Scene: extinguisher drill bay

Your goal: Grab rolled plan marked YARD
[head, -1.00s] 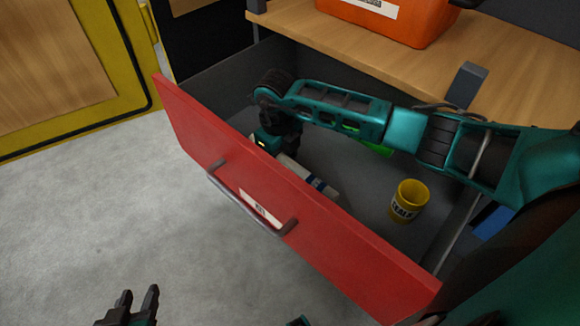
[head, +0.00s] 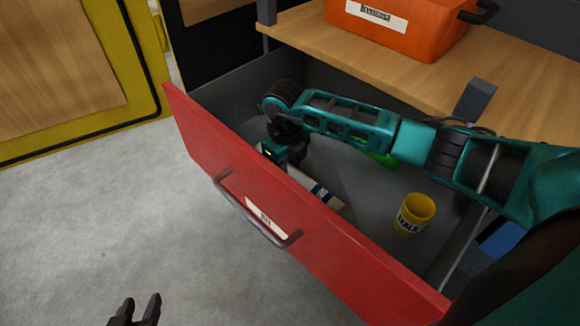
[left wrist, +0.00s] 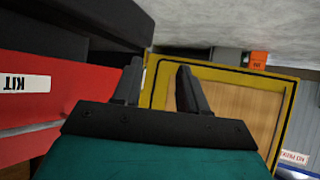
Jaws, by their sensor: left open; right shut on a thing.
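A white rolled plan (head: 328,197) with a blue band lies inside the open drawer, close behind its red front. No lettering on it is readable. My right gripper (head: 284,164) reaches down into the drawer at the roll's left end and is shut on it. Its fingertips and part of the roll are hidden by the drawer front. My left gripper (head: 136,312) is open and empty over the floor at the bottom left, outside the drawer. Its two fingers (left wrist: 158,82) show apart in the left wrist view.
The red drawer front (head: 340,255) has a bar handle. A yellow cup (head: 415,215) marked SEALS and a green thing (head: 382,158) are in the drawer. An orange bin (head: 400,32) stands on the wooden top above. The floor at left is clear.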

